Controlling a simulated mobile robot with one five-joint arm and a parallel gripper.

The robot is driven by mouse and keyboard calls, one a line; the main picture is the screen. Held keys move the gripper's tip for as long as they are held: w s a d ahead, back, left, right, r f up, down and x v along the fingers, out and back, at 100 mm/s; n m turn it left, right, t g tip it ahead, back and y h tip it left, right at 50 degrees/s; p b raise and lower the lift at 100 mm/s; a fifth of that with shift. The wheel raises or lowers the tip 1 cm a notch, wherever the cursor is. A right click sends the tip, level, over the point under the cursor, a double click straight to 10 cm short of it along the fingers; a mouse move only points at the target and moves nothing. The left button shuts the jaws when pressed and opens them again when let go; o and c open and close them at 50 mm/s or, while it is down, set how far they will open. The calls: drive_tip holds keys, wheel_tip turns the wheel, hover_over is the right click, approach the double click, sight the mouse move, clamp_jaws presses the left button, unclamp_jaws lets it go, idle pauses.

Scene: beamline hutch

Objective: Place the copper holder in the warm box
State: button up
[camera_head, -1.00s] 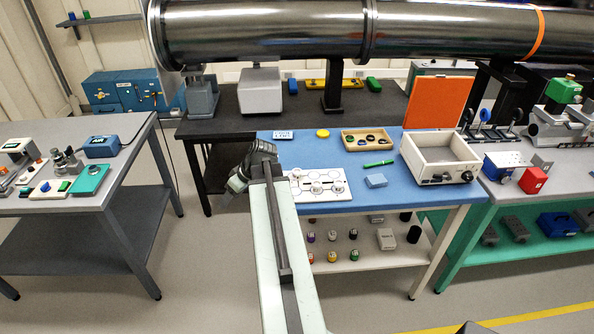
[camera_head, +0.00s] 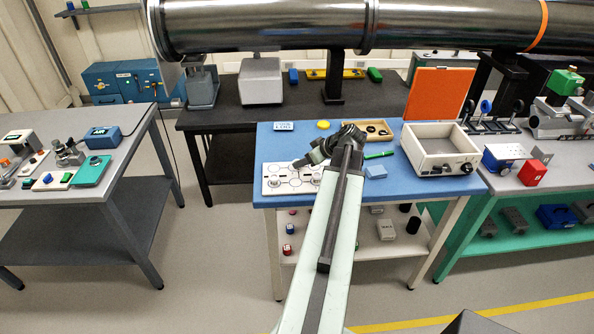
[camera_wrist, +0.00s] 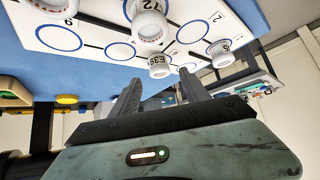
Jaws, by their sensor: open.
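The warm box appears to be the white open-topped box (camera_head: 422,160) at the right of the blue bench, its orange lid (camera_head: 438,95) raised behind it. A white board (camera_head: 268,188) with printed circles lies at the bench's left. In the wrist view the board (camera_wrist: 92,30) carries round white holders, including one at the top (camera_wrist: 150,24), one lower (camera_wrist: 160,68) and one to the right (camera_wrist: 222,54). I cannot tell which holder is copper. My gripper (camera_head: 308,160) is over the board's right side; in the wrist view my gripper (camera_wrist: 160,92) is open and empty.
A large metal pipe (camera_head: 260,25) crosses above.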

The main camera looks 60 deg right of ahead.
drive_tip(key=b+x, duration=0.3)
drive_tip(key=x, duration=0.2)
drive_tip(key=shift+s, duration=0.2)
drive_tip(key=shift+w, duration=0.15)
drive_tip(key=shift+r, duration=0.1)
clamp_jaws()
